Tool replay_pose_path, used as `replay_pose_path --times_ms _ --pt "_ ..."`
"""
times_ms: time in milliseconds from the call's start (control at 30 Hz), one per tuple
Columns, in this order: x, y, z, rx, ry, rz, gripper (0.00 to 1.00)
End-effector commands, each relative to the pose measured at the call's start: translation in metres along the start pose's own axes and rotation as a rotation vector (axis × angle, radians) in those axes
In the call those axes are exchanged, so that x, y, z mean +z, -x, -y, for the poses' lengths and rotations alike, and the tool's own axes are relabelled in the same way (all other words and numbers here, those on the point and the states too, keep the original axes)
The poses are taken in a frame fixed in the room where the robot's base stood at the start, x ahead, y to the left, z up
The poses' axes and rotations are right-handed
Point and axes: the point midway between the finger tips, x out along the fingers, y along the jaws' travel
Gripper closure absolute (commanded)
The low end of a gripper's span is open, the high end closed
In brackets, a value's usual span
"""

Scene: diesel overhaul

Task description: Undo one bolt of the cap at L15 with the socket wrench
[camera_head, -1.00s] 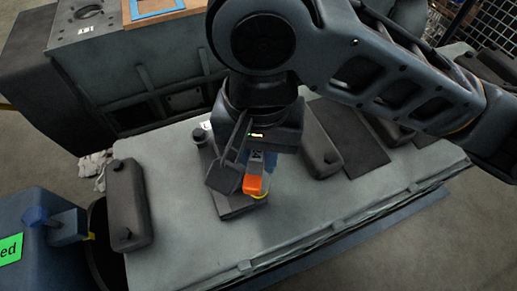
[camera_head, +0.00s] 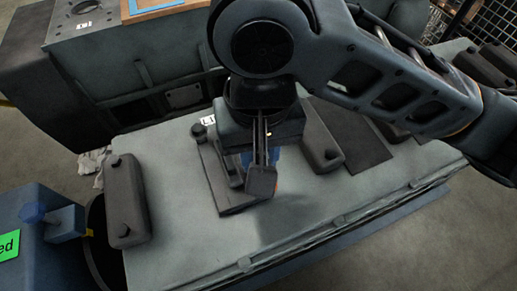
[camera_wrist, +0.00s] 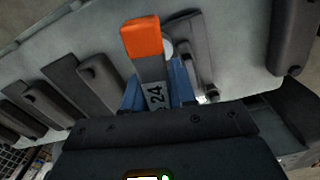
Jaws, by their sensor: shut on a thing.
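My gripper (camera_head: 262,160) points down over the grey bench, with its blue fingers shut on the socket wrench. In the wrist view the wrench (camera_wrist: 154,72) is a grey tool with an orange end and the number 24, held between the blue fingers. In the head view only a sliver of orange shows beside a dark wrist part. Below and left of the gripper is a dark fixture (camera_head: 222,190) with a round knob at its far end. The wrench's lower end is hidden, and I cannot tell whether it touches anything. I cannot make out the L15 cap or its bolts.
Dark knobbed covers stand on the bench left (camera_head: 125,205) and right (camera_head: 322,142) of the gripper. A large grey engine block (camera_head: 150,75) stands behind. A blue box (camera_head: 30,230) is at the lower left. The bench front (camera_head: 290,215) is clear.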

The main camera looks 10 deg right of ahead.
Motion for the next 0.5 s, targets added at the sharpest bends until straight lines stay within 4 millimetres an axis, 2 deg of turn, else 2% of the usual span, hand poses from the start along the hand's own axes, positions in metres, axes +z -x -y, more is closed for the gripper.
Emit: replay_pose_path --times_ms 500 --pt "-0.0018 -0.0002 -0.0007 0.0 0.686 -0.003 1.0"
